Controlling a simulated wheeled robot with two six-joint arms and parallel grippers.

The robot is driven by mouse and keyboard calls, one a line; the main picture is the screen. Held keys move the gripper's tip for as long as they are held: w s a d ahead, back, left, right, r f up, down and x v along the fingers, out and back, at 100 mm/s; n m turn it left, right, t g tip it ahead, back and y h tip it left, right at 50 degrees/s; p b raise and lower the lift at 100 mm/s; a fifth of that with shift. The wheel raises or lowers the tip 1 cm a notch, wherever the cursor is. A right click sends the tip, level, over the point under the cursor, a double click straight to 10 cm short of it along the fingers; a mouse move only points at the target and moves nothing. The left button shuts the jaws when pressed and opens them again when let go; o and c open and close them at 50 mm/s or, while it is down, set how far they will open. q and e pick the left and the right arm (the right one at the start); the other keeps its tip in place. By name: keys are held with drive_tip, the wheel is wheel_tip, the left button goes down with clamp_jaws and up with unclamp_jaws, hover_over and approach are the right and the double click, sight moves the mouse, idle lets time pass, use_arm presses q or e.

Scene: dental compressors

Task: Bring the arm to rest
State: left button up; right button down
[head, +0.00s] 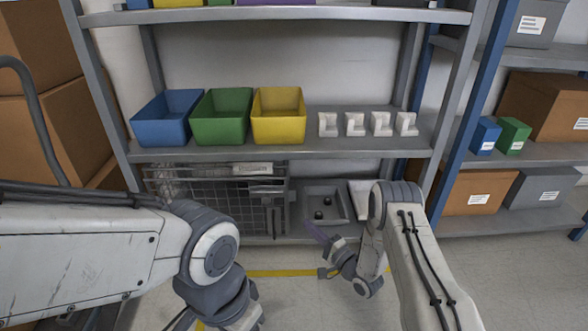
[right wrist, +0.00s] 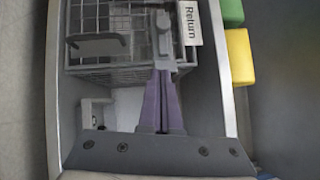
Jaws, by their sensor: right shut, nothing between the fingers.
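My right arm (head: 415,265) reaches down in front of the lower shelf in the head view. My right gripper (head: 311,229) has purple fingers near the front of a grey tray. In the right wrist view the purple fingers of the right gripper (right wrist: 161,75) are together, with nothing between them. They point toward the wire basket (right wrist: 105,35), and I cannot tell how far apart they are. My left arm (head: 90,250) comes in from the left, with its wrist (head: 215,255) low in front of the shelf. The left fingertips do not show.
On the middle shelf stand a blue bin (head: 160,125), a green bin (head: 220,125), a yellow bin (head: 278,125) and several white brackets (head: 355,124). Below are a wire basket (head: 215,195) and a grey tray (head: 343,205) with two dark round pieces. Brown boxes (head: 40,140) stand left.

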drive_tip(key=w+a+r+n+g+h+p, duration=0.35)
drive_tip(key=a+r+n, duration=0.3)
drive_tip(key=r, duration=0.35)
drive_tip(key=s+a+r+n+g+h+p, duration=0.3)
drive_tip(key=s+a+r+n+g, duration=0.1)
drive_tip(key=s+r, duration=0.45)
drive_tip(key=s+d+r+n+g+h+p, duration=0.1)
drive_tip(key=s+r+n+g+p, duration=0.2)
drive_tip(key=s, duration=0.9)
drive_tip(key=s+d+r+n+g+h+p, duration=0.1)
drive_tip(key=s+d+r+n+g, duration=0.3)
drive_tip(key=s, duration=0.7)
drive_tip(key=s+a+r+n+g+h+p, duration=0.15)
drive_tip(key=s+r, duration=0.45)
drive_tip(key=s, duration=0.6)
wheel_tip(320, 180, up, 37)
drive_tip(key=p, duration=3.7)
drive_tip(key=shift+d+r+n+p, duration=0.2)
drive_tip(key=shift+d+n+p, duration=0.1)
drive_tip(key=shift+w, duration=0.15)
